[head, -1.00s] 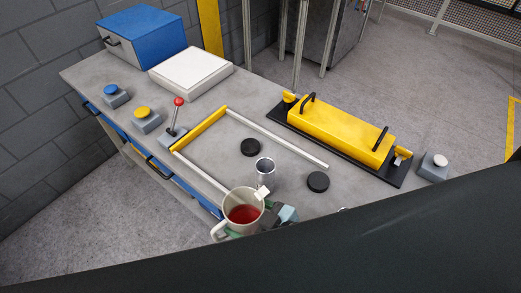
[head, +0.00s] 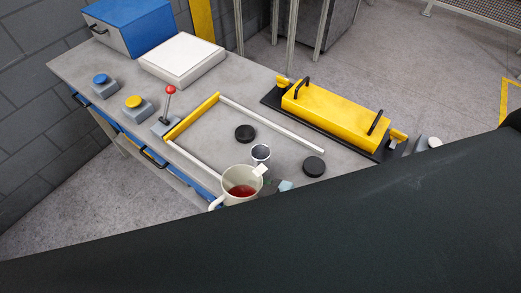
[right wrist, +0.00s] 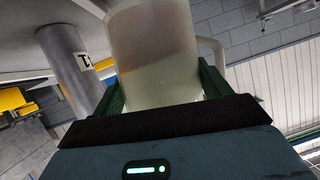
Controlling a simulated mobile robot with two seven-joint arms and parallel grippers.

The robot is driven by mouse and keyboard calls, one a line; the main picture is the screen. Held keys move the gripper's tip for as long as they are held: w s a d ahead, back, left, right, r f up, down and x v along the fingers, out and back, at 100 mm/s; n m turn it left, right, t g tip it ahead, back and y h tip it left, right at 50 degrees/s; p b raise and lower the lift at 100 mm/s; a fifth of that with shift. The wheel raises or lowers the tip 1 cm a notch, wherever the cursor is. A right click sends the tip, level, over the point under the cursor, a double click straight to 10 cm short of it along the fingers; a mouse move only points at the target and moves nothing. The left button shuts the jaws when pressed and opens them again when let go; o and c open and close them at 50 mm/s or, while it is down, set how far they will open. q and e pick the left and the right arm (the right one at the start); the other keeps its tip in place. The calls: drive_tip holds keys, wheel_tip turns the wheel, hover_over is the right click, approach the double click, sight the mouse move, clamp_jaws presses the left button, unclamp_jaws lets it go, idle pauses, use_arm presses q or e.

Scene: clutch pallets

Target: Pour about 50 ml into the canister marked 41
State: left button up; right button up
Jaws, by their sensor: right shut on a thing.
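A pale, see-through jug (head: 239,194) with red liquid is held by my right gripper (head: 270,187) near the bench's front edge. It looks about upright. The gripper is mostly hidden behind the jug and my dark arm; in the right wrist view its green fingers are shut on both sides of the jug (right wrist: 155,50). A grey open canister (head: 261,153) stands just beyond the jug's rim. In the right wrist view the canister (right wrist: 68,65) has a white label, only partly legible. A small white piece at the rim overlaps the canister. My left gripper is out of view.
Two black discs (head: 245,133) (head: 314,166) lie beside the canister, within a yellow-and-white frame (head: 195,117). A yellow fixture (head: 335,113) stands at the right. A red-knobbed lever (head: 168,104), buttons (head: 134,104) and a white pad (head: 182,59) are at the left.

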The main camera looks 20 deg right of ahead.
sight(250, 177)
drive_tip(key=shift+w+d+r+m+g, duration=0.3)
drive_tip(key=shift+w+r+m+g, duration=0.15)
drive_tip(key=shift+r+m, duration=0.15)
drive_tip(key=shift+w+d+f+m+g+y, duration=0.3)
drive_tip(key=shift+w+d+m+g+y, duration=0.15)
drive_tip(key=shift+m, duration=0.25)
drive_tip(key=r, duration=0.3)
drive_tip(key=shift+w+d+r+y, duration=0.1)
drive_tip(key=shift+w+r+y, duration=0.15)
drive_tip(key=shift+w, duration=0.15)
drive_tip(key=shift+d+r+m+g, duration=0.15)
drive_tip(key=shift+r+m+g, duration=0.25)
drive_tip(key=shift+m, duration=0.1)
drive_tip(key=shift+f+m, duration=0.3)
drive_tip(key=shift+f, duration=0.3)
drive_tip(key=shift+w+d+r+g+y, duration=0.1)
drive_tip(key=shift+w+r+g+y, duration=0.1)
drive_tip(key=shift+r+g+y, duration=0.25)
drive_tip(key=shift+s+m, duration=0.1)
drive_tip(key=shift+m, duration=0.5)
drive_tip(key=shift+r+y, duration=0.35)
drive_tip(key=shift+r, duration=0.1)
drive_tip(key=shift+m, duration=0.3)
drive_tip(key=shift+r+g, duration=0.25)
drive_tip(key=shift+f, duration=0.1)
drive_tip(key=shift+r+m, duration=0.2)
drive_tip(key=shift+m, duration=0.1)
